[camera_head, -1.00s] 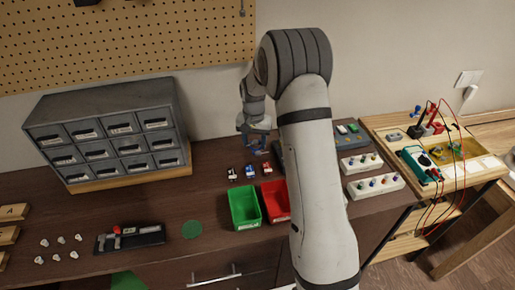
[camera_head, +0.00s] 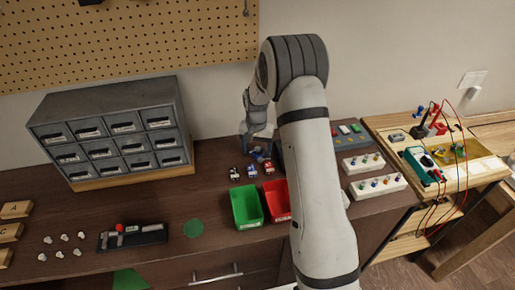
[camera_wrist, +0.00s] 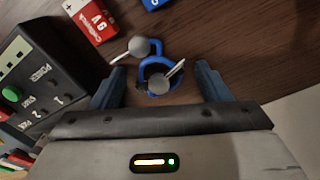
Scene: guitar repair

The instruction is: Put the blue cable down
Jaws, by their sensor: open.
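The blue cable (camera_wrist: 144,72) is a small loop with two grey plugs with metal tips. In the wrist view it lies on the dark brown bench top between and just beyond my fingertips. My gripper (camera_wrist: 161,76) is open, with a finger on each side of the cable and a visible gap to both. In the head view my gripper (camera_head: 258,140) is low over the bench, behind the small batteries. The cable is small and partly hidden there.
A red and white 9V battery (camera_wrist: 91,20) lies close to the cable. A dark pedal-like box (camera_wrist: 35,75) stands left in the wrist view. The green bin (camera_head: 246,206) and red bin (camera_head: 276,200) stand in front. A drawer cabinet (camera_head: 112,132) is at left.

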